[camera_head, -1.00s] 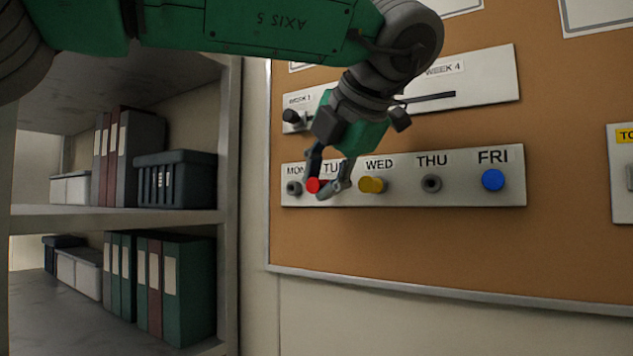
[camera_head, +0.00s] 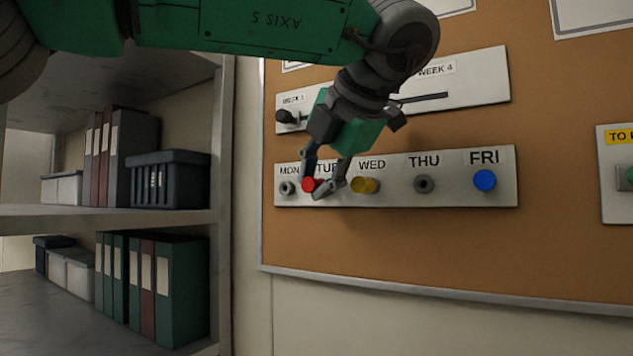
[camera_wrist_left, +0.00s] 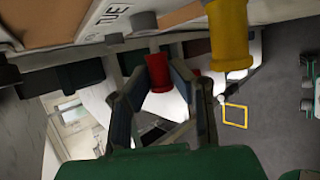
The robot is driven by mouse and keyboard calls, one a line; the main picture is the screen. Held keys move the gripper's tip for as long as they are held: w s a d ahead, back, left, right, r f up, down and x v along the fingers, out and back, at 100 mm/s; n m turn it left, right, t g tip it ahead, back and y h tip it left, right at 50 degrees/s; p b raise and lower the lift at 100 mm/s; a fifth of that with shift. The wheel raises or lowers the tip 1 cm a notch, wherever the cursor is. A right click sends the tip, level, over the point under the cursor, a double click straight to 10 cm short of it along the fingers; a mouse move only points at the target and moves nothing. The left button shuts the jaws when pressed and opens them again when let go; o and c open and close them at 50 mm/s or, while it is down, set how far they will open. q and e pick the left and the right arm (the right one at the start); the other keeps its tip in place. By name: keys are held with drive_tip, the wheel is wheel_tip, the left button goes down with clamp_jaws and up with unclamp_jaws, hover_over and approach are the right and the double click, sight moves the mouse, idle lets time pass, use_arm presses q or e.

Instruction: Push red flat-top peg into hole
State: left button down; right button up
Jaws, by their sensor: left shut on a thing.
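The red flat-top peg (camera_head: 308,184) is at the TUE place on the white weekday strip (camera_head: 395,200), its flat end facing out. My left gripper (camera_head: 313,186) is in front of the strip, its two fingers shut on the red peg. In the left wrist view the red peg (camera_wrist_left: 158,74) sits between the fingers, with a grey socket (camera_wrist_left: 143,22) near its far end under the TUE label. How deep the peg sits in the hole cannot be told. My right gripper is not in view.
A yellow peg (camera_head: 362,185) is at WED, right beside my gripper, and a blue peg (camera_head: 485,180) is at FRI. The grey sockets at MON (camera_head: 287,188) and THU (camera_head: 424,184) are empty. A slider panel (camera_head: 470,82) is above. A shelf (camera_head: 120,220) stands left.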

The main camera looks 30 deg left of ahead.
use_arm(q)
drive_tip(key=shift+d, duration=0.1)
drive_tip(key=shift+w+a, duration=0.3)
drive_tip(key=shift+a, duration=0.1)
drive_tip(key=shift+w+d, duration=0.15)
drive_tip(key=shift+w, duration=0.05)
idle(1.0)
drive_tip(key=shift+w, duration=0.5)
drive_tip(key=c, duration=1.4)
unclamp_jaws()
drive_tip(key=shift+o, duration=0.2)
